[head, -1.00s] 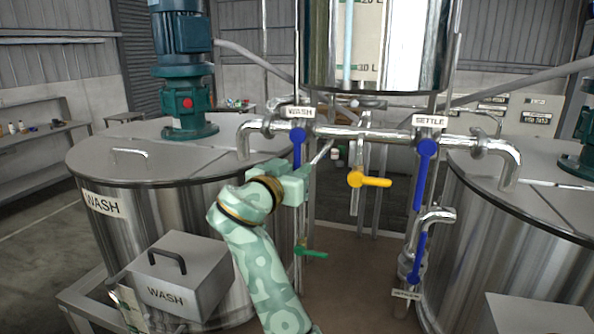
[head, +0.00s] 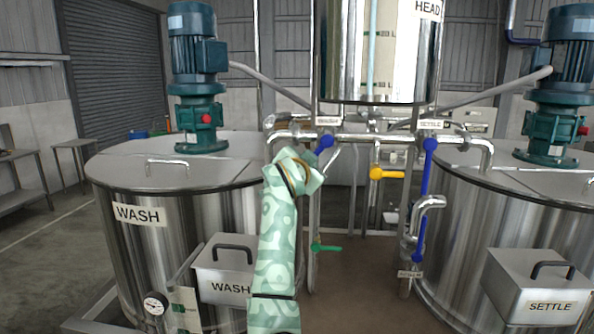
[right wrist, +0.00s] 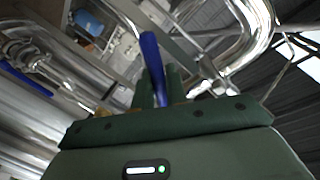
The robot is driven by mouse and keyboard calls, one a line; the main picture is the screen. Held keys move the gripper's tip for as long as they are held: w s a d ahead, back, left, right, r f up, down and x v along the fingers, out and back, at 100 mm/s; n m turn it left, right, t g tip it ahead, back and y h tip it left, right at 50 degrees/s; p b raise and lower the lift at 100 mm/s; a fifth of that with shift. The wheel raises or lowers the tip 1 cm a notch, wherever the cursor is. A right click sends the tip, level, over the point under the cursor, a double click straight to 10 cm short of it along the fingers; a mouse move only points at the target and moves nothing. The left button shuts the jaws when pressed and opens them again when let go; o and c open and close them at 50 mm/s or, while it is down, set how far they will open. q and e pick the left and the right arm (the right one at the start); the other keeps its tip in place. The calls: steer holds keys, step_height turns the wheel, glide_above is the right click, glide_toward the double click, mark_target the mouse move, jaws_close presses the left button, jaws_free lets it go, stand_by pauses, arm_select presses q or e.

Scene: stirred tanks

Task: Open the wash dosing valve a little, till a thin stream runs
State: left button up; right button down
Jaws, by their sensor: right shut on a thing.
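The wash dosing valve's blue lever (head: 325,143) is under the small WASH plate on the pipe below the head tank. It slants down and left, and its lower end is hidden by my right gripper (head: 316,163). In the right wrist view the blue lever (right wrist: 151,62) stands between the fingers of my right gripper (right wrist: 160,88), which is shut on it. The wash outlet elbow (head: 271,143) is above the wash tank (head: 130,250). I see no stream there, but my arm covers part of the space below it. My left gripper is not in view.
The settle valve's blue lever (head: 427,170) hangs straight down on the right. A yellow handle (head: 386,174) and a green handle (head: 327,248) are nearby. The steel head tank (head: 335,60) is above, and the settle tank (head: 475,240) is at right.

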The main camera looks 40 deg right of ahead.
steer(key=shift+w+a+r+m, duration=0.25)
steer(key=shift+r+m, duration=0.05)
steer(key=shift+m, duration=0.2)
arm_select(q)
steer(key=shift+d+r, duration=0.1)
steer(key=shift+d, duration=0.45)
arm_select(e)
steer(key=c, duration=1.5)
jaws_free()
steer(key=shift+o, duration=0.2)
